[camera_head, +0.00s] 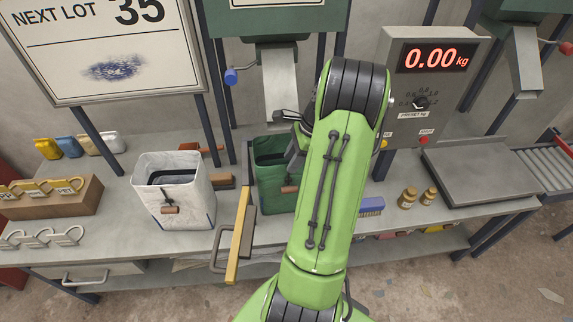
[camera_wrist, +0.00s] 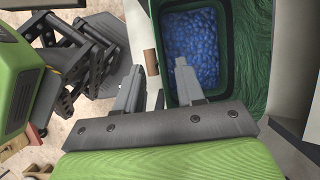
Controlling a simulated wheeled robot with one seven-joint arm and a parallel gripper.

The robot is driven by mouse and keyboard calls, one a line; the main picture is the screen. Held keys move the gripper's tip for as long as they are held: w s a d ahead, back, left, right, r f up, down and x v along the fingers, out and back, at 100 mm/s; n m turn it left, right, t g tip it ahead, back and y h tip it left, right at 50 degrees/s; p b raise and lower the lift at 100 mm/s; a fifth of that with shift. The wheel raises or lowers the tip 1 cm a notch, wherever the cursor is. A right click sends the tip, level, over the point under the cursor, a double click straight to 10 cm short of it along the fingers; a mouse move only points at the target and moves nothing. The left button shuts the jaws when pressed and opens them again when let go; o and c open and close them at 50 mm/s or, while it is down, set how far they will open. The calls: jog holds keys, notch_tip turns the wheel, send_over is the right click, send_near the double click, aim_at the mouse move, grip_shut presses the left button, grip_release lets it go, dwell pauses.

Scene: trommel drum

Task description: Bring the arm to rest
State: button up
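My green arm (camera_head: 325,190) reaches forward over the bench and ends above the green container. In the wrist view my gripper (camera_wrist: 159,68) has its two grey fingers apart, with nothing visibly held between them. The green container (camera_head: 270,190) stands on the bench, partly hidden behind my arm. In the wrist view this green container (camera_wrist: 226,45) holds many blue pellets (camera_wrist: 192,45), and the fingers are at its left and near side. I cannot tell whether they touch it.
A white sack-like container (camera_head: 180,195) stands left of the green one. A scale display (camera_head: 434,56) reads 0.00 kg, behind a grey platform (camera_head: 482,172). A metal chute (camera_head: 281,85) hangs close behind my gripper.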

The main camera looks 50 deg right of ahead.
jog(key=p+v, duration=0.3)
jog(key=v, duration=0.7)
jog(key=shift+r+p, duration=0.25)
jog(key=shift+p, duration=0.05)
